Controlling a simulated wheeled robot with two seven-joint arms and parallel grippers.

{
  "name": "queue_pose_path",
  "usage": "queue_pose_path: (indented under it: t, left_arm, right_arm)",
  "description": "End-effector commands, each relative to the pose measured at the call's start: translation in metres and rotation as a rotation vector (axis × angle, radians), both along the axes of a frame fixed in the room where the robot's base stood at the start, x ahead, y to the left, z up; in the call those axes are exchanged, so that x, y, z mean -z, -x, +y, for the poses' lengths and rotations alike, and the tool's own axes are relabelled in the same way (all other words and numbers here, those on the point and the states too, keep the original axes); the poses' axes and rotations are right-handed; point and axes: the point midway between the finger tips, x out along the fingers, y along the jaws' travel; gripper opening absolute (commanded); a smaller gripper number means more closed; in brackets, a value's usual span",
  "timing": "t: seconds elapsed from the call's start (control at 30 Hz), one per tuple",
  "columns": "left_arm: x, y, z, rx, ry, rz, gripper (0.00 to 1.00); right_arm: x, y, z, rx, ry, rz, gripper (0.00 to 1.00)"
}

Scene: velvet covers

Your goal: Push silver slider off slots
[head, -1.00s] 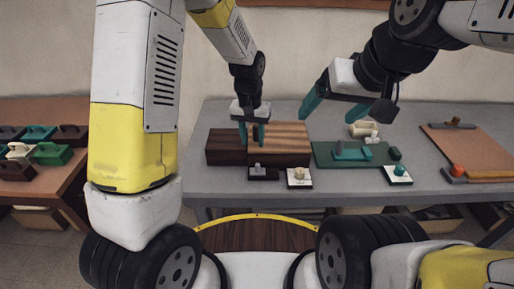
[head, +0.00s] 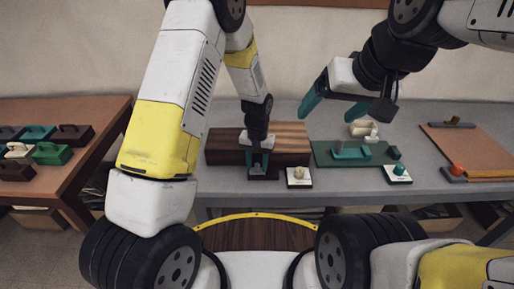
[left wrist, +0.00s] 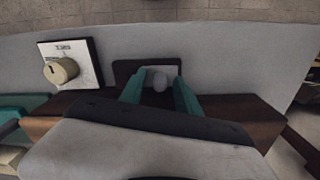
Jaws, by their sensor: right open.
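The silver slider (left wrist: 160,82) shows in the left wrist view as a grey plate with a rounded knob on a dark base (left wrist: 124,68). In the head view the dark base (head: 257,177) sits at the front of the wooden box (head: 285,141), with the slider mostly hidden by my gripper. My left gripper (head: 258,168) points down over it; its teal fingers (left wrist: 159,88) are apart, one on either side of the knob. I cannot tell whether they touch the slider. Slots are not visible. My right gripper (head: 332,106) is open and empty above the table, right of the box.
A white plate with a beige knob (head: 299,176) stands just right of the dark base; its dial also shows in the left wrist view (left wrist: 62,70). A green board (head: 326,155) with teal parts and a white plate with a teal knob (head: 398,173) lie further right on the grey table (head: 350,185).

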Motion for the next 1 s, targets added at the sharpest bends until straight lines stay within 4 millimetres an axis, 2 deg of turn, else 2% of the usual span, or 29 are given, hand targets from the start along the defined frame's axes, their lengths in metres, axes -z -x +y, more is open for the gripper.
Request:
queue_pose_path:
  t: [0.17, 0.37, 1.0]
  left_arm:
    - [-0.0002, -0.0001, 0.0002, 0.000, 0.000, 0.000, 0.39]
    - [-0.0004, -0.0001, 0.0002, 0.000, 0.000, 0.000, 0.00]
    - [-0.0007, -0.0001, 0.0002, 0.000, 0.000, 0.000, 0.00]
  right_arm:
    - [0.0000, 0.0000, 0.0000, 0.000, 0.000, 0.000, 0.83]
    - [0.0000, 0.0000, 0.0000, 0.000, 0.000, 0.000, 0.83]
    - [0.0000, 0.0000, 0.0000, 0.000, 0.000, 0.000, 0.83]
